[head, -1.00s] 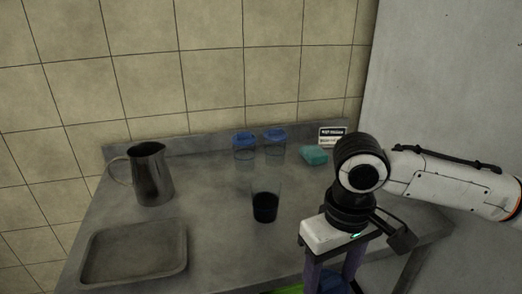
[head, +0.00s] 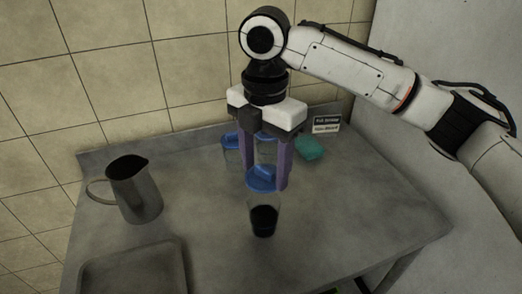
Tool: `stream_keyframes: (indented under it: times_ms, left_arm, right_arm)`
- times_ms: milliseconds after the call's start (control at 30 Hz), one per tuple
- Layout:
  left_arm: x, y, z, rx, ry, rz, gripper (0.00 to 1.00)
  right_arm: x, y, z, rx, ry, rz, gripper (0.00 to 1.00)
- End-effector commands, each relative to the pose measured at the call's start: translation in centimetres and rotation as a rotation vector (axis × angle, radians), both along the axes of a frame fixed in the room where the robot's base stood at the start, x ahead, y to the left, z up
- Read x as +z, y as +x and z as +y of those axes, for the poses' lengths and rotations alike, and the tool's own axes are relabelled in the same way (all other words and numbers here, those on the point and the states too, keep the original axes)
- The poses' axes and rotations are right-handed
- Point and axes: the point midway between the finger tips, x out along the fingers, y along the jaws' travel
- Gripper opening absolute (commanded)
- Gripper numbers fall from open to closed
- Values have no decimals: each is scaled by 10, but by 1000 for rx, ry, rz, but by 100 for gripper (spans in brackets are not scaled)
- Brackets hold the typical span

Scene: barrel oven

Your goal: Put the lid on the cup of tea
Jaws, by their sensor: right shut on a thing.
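The cup of tea (head: 264,222) is a clear glass with dark liquid, upright on the metal table. My right gripper (head: 266,176) points down just above and behind the cup in the picture. It is shut on a blue lid (head: 263,181), held between its two purple fingers. The lid appears roughly level and just above the cup's rim; a small gap or contact is hard to tell. My left gripper is not in view.
A metal jug (head: 135,190) stands at the left, and a grey tray (head: 178,262) lies at the front left. Behind my gripper are lidded cups (head: 231,141), partly hidden, a teal sponge (head: 310,147) and a small sign (head: 326,123). The table's right side is clear.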

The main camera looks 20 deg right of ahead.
Motion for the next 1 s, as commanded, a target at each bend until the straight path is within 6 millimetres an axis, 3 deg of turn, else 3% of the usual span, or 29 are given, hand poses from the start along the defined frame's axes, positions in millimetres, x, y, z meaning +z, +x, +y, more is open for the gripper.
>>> stream_keyframes:
  times_ms: [400,700,1000]
  left_arm:
    - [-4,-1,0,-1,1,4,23]
    - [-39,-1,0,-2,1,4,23]
    - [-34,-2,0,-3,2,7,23]
  right_arm:
    - [-21,0,0,11,-1,2,37]
    - [-45,0,0,10,0,-1,37]
    - [-62,0,0,10,0,1,37]
